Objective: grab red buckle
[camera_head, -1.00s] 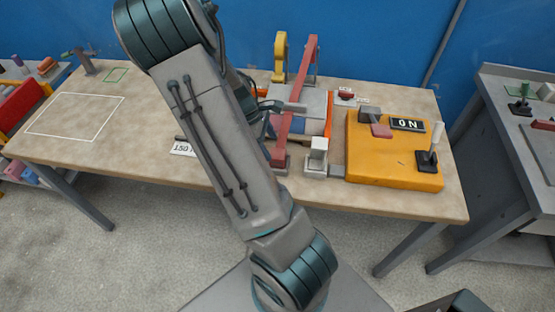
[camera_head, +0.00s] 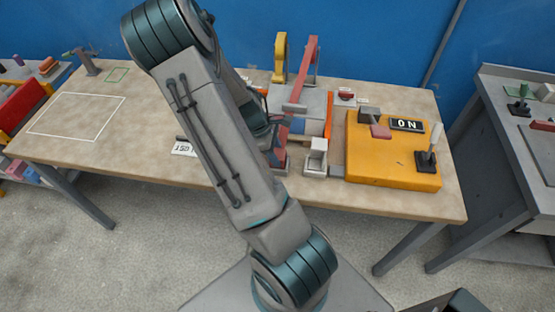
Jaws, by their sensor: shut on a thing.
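The red buckle (camera_head: 301,82) is a long red bar. My forearm hides much of the gripper and the mould's left side, so the fingertips are not clear.
A yellow buckle (camera_head: 280,58) stands upright at the back. A white block (camera_head: 317,152) is at the mould's front right. A yellow control box (camera_head: 390,155) with an ON sign and a lever is to the right. The table's (camera_head: 150,95) left half is mostly clear.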

